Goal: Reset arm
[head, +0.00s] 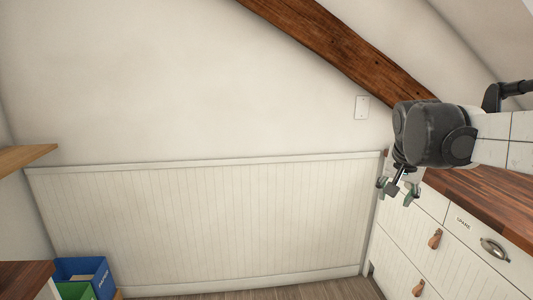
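My gripper (397,190) hangs at the right of the head view, at the end of my dark arm, beside the left end of a white drawer cabinet (455,250). Its two fingers are spread apart. I see nothing between them. The gripper points down and appears near the cabinet's top left corner; whether it touches the cabinet I cannot tell.
The cabinet has a wooden worktop (490,200), leather pulls and a metal handle. A sloping beam (340,45) crosses above. A shelf (25,157) juts out at left, over a blue bin (85,268) and a green bin (77,291). Open floor (320,290) lies between.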

